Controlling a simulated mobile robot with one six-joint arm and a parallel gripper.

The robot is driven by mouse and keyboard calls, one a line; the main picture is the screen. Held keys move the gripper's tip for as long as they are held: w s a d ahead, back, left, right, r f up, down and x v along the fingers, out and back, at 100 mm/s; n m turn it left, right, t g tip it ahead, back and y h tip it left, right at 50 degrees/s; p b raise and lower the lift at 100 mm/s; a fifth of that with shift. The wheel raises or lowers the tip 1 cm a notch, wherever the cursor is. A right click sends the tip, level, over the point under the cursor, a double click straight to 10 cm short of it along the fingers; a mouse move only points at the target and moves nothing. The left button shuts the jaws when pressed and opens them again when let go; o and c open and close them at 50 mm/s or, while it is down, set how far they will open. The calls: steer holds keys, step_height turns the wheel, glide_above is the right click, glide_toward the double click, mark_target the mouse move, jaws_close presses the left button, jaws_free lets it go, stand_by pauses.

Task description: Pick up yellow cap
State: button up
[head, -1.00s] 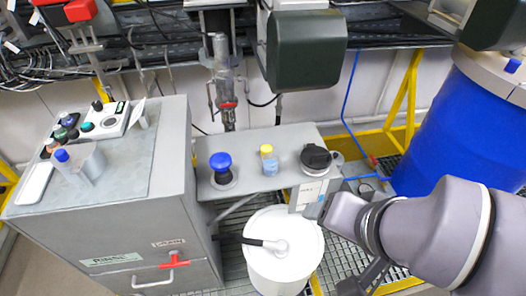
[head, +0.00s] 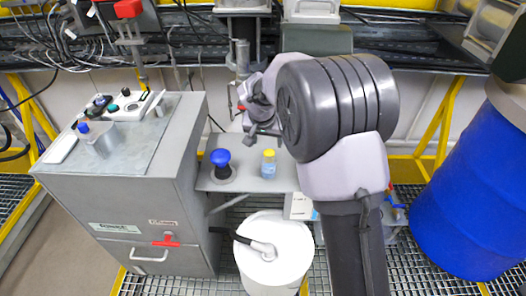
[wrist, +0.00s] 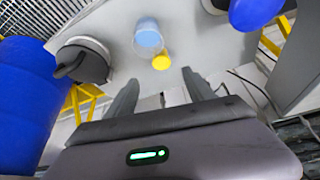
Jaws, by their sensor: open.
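The yellow cap (head: 269,153) sits on top of a small clear bottle with blue contents (head: 268,168), which stands upright on a grey shelf (head: 245,180). In the wrist view the cap (wrist: 161,62) shows just ahead of and between the fingertips, with the bottle (wrist: 148,36) beyond it. My gripper (wrist: 162,82) is open and empty, apart from the cap. In the head view my gripper (head: 262,128) is behind and above the bottle, partly hidden by my arm.
A blue knob (head: 221,158) stands on the shelf left of the bottle. A black-topped fixture (wrist: 82,60) is on the bottle's other side. A white drum (head: 272,250) is below the shelf. A large blue drum (head: 465,190) stands at right and a grey cabinet (head: 130,190) at left.

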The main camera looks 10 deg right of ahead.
mark_target(269, 152)
steer(key=b+x, duration=0.1)
steer(key=x, duration=0.5)
steer(key=shift+w+d+f+b, duration=0.1)
steer(key=shift+w+f+b, duration=0.05)
steer(key=shift+f+b, duration=0.15)
steer(key=b+x, duration=0.2)
steer(key=x, duration=0.3)
steer(key=shift+w+f, duration=0.25)
steer(key=shift+w, duration=0.05)
steer(key=shift+r, duration=0.1)
jaws_close()
